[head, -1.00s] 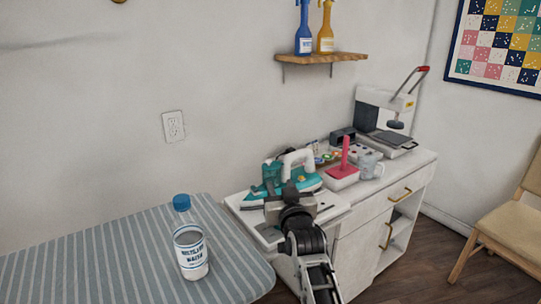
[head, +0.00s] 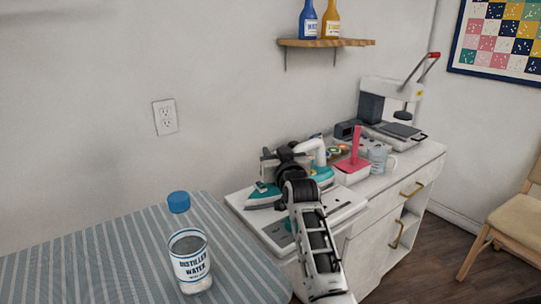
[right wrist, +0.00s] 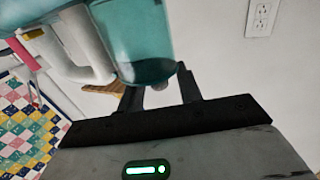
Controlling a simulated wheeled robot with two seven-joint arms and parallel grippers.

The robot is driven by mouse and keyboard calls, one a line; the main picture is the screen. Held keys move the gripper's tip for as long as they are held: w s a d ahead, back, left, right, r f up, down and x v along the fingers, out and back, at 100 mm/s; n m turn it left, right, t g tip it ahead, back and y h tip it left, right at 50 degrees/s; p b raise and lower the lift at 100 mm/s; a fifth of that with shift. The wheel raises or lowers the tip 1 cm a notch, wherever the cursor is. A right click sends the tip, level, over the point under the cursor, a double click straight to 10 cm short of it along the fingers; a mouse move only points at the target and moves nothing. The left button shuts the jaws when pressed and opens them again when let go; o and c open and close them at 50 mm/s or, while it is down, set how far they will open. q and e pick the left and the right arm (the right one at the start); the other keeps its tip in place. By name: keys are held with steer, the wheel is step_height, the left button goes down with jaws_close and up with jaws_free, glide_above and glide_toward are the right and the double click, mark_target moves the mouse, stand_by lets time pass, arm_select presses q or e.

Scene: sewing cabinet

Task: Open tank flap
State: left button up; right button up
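A teal and white iron (head: 264,196) rests on a white plate on the cabinet. Its white handle (head: 315,149) shows right of my wrist. My right gripper (head: 270,158) is over the iron, and my wrist hides its middle. In the right wrist view, the iron's translucent teal tank (right wrist: 142,42) fills the top centre. The gripper's two dark fingers (right wrist: 158,88) are apart there, one on each side of a small grey nub at the tank's end. I cannot tell whether they touch it, or whether the flap is open. My left gripper is not in view.
A distilled water bottle (head: 190,262) with a blue cap stands on the striped ironing board (head: 110,255) at left.

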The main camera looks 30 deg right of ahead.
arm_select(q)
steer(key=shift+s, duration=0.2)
arm_select(e)
jaws_close()
arm_select(q)
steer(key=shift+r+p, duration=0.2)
steer(key=shift+p, duration=0.1)
arm_select(e)
steer(key=shift+r, duration=0.2)
